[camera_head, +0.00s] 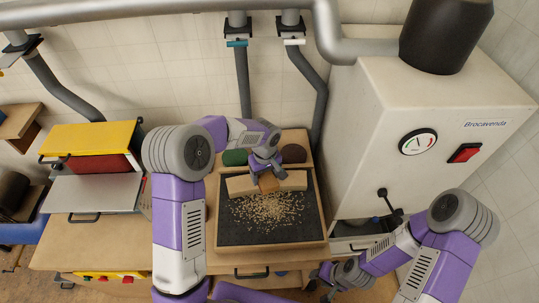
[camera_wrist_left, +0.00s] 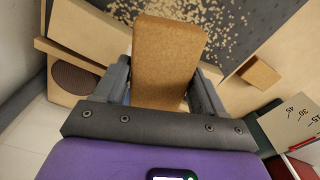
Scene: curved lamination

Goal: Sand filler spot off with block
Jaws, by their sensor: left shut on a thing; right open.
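My left gripper (camera_head: 266,165) is shut on a brown cork-like block (camera_head: 268,183), which also fills the middle of the left wrist view (camera_wrist_left: 168,62) between the two fingers. The block is over a pale wooden piece (camera_head: 242,185) at the back of the dark, wood-rimmed tray (camera_head: 323,215). I cannot tell whether the block touches the wood. The gripper and block hide part of this piece. No filler spot can be made out. My right gripper (camera_head: 330,276) is open and empty, low in front of the tray's right corner.
Pale shavings (camera_head: 266,209) are scattered on the tray floor. A green disc (camera_head: 235,157) and a brown disc (camera_head: 293,153) lie behind the tray. A white machine (camera_head: 405,120) stands at the right. A yellow-topped stand (camera_head: 90,138) is at the left.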

